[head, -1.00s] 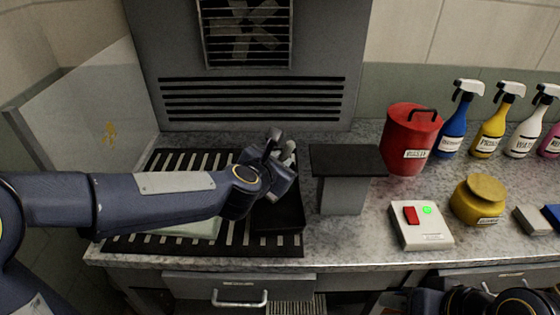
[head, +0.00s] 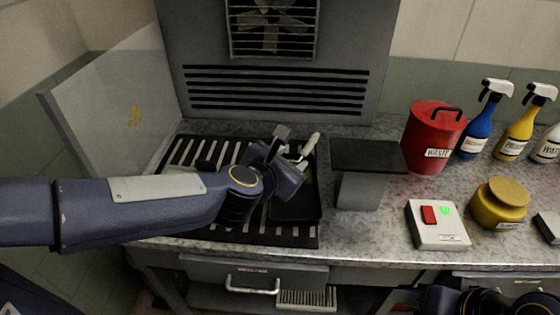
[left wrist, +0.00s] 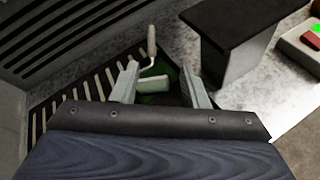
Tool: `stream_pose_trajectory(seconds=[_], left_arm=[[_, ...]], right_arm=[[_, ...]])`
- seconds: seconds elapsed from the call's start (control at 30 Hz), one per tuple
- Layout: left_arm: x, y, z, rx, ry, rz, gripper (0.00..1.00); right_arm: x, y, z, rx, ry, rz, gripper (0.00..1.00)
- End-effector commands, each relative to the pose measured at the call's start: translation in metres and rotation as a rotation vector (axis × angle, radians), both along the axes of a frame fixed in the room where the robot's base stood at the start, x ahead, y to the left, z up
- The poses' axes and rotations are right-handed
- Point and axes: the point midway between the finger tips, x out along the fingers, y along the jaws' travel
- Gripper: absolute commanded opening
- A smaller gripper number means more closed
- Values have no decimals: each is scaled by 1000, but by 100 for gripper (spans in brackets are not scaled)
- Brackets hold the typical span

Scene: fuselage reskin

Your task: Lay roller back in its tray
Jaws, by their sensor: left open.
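The roller has a pale handle (head: 311,145) that shows just beyond my left gripper (head: 292,148) in the head view. In the left wrist view its handle (left wrist: 151,40) points away and its pale roller head (left wrist: 153,84) lies over a green patch in the dark tray. The black tray (head: 295,209) sits on the slatted rack, partly hidden by my gripper. My left gripper is open above the tray; in the left wrist view its fingers (left wrist: 158,84) stand apart on either side of the roller head. Contact with the tray floor is hard to judge.
A dark-topped stand (head: 367,158) rises close to the tray's right. A red waste can (head: 432,145), a switch box (head: 437,225), a yellow jar (head: 497,205) and spray bottles (head: 477,125) stand further right. A vented panel (head: 275,90) closes the back.

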Motion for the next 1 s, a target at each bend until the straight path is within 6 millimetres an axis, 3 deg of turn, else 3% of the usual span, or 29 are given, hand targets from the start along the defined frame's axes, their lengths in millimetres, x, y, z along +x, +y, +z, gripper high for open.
stream_pose_trajectory(seconds=[0.1, 0.3, 0.67, 0.77, 0.83, 1.0], left_arm=[[-22, 9, 14, -1, -3, 0, 41], [-43, 17, 22, 0, -1, -1, 41], [-51, 26, 30, 69, -55, -66, 41], [-65, 43, 41, 280, -191, -242, 41], [-85, 61, 41, 523, -311, -418, 41], [-156, 116, -2, 1166, -477, -903, 41]], right_arm=[[0, 0, 9, 0, 0, 0, 36], [0, 0, 16, 0, 0, 0, 36], [0, 0, 16, 0, 0, 0, 36], [0, 0, 16, 0, 0, 0, 36], [0, 0, 16, 0, 0, 0, 36], [0, 0, 16, 0, 0, 0, 36]])
